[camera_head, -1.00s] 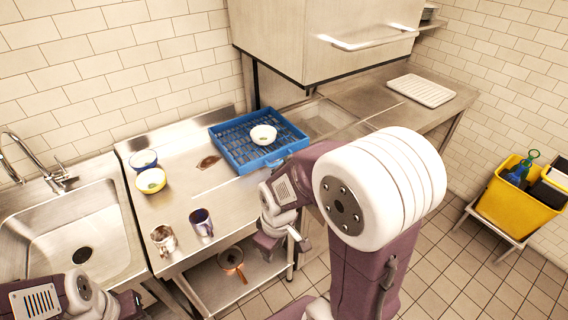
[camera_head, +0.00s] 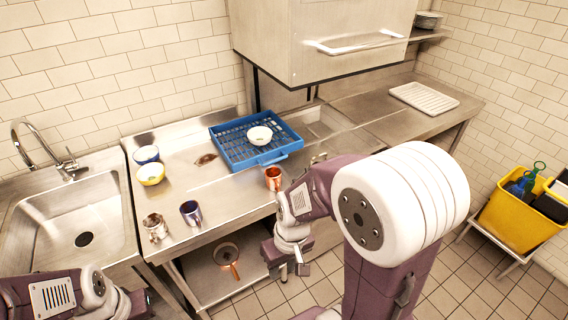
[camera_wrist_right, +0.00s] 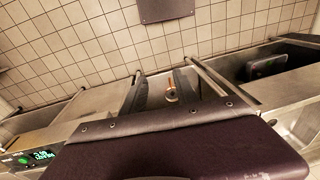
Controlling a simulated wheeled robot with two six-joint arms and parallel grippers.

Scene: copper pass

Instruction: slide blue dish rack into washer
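The blue dish rack (camera_head: 290,148) lies flat on the steel counter, left of the washer's bay. A white bowl (camera_head: 260,136) sits in it. The washer's hood (camera_head: 325,35) is raised above the counter, with a bar handle on its front. My right gripper (camera_head: 288,268) is in front of the counter, below its top and apart from the rack. In the right wrist view its two dark fingers (camera_wrist_right: 163,90) stand apart with nothing held between them. My left gripper (camera_head: 140,302) is at the bottom left, partly cut off, and its fingers do not show clearly.
A copper mug (camera_head: 273,178) stands by the counter's front edge, close to the rack. A silver mug (camera_head: 155,227), a dark blue mug (camera_head: 190,212) and two bowls (camera_head: 150,174) stand left. A copper pan (camera_head: 228,256) is on the lower shelf. A white tray (camera_head: 424,95) lies right.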

